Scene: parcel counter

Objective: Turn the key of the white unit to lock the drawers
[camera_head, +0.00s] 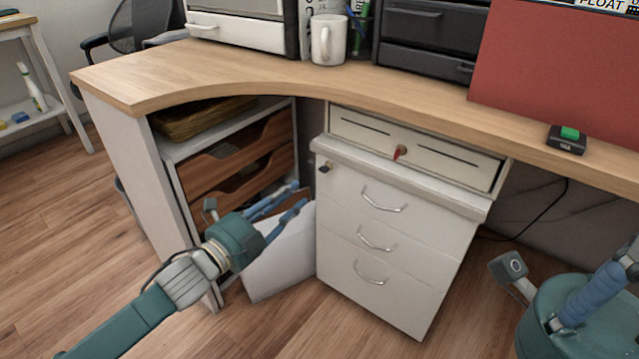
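The white unit (345,235) stands under the desk, with several drawers with silver handles, all flush with its front. A small dark key (326,167) sits at the upper left corner of its front; its exact angle is too small to tell. A cream drawer panel above it carries a red key-like piece (400,152) in its middle. My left gripper (299,195) is left of the unit, just left of and below the small key, its two blue fingers apart with nothing between them. My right gripper (612,278) is at the lower right, partly cut off by the frame.
A white bin (285,265) stands left of the unit, behind my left gripper. Wooden trays (235,155) fill the open shelf. The desk top (390,85) overhangs with a mug (328,40) and a small device with a green button (567,138). Floor in front is clear.

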